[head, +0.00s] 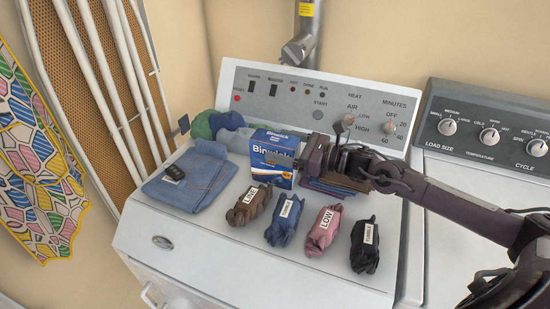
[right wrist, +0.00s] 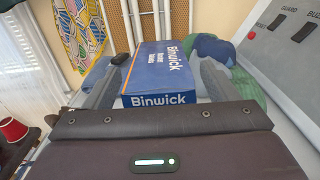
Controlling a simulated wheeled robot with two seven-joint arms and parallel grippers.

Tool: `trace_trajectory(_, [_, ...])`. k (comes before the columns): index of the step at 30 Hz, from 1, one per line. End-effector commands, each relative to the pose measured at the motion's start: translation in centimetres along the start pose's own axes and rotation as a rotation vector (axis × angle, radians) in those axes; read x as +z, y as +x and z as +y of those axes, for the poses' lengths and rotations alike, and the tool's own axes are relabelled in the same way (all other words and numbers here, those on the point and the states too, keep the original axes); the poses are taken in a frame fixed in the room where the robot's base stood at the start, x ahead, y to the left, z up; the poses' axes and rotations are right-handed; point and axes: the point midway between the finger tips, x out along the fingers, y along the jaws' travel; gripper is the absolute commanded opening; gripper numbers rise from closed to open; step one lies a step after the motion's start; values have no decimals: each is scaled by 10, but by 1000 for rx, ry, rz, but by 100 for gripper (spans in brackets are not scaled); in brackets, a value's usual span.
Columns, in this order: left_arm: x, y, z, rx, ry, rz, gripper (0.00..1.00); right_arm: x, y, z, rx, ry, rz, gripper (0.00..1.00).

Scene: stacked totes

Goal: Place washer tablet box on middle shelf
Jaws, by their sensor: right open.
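The washer tablet box (head: 273,153), blue with white "Binwick" lettering, stands upright on top of the dryer, near its control panel. It also shows in the right wrist view (right wrist: 158,76), between the two fingers. My right gripper (head: 290,160) reaches in from the right at the box's right side. Its fingers (right wrist: 168,80) are spread with the box between them; I cannot tell whether either one touches it. My left gripper is not in view. No shelf can be made out in these views.
Rolled bundles with labels, such as the pink one (head: 324,230), lie in front of the box. A folded blue cloth (head: 188,178) lies left, and green and blue rolls (head: 215,124) sit behind. Folded dark cloths (head: 338,184) lie under my right arm. The dryer panel (head: 320,100) rises behind.

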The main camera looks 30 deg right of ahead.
Motion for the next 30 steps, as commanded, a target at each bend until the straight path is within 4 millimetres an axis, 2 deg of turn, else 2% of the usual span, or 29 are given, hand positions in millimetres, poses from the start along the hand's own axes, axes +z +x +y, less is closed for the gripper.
trace_trajectory(7, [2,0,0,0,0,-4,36,-1,1,0,0,0,1,79])
trace_trajectory(24, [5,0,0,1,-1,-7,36,0,0,0,0,0,1,5])
trace_trajectory(25, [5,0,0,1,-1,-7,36,1,1,0,0,-2,-3,5])
trace_trajectory(26, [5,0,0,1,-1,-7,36,1,1,0,0,-2,-3,0])
trace_trajectory(30, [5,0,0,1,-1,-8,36,1,1,0,0,-2,-3,0])
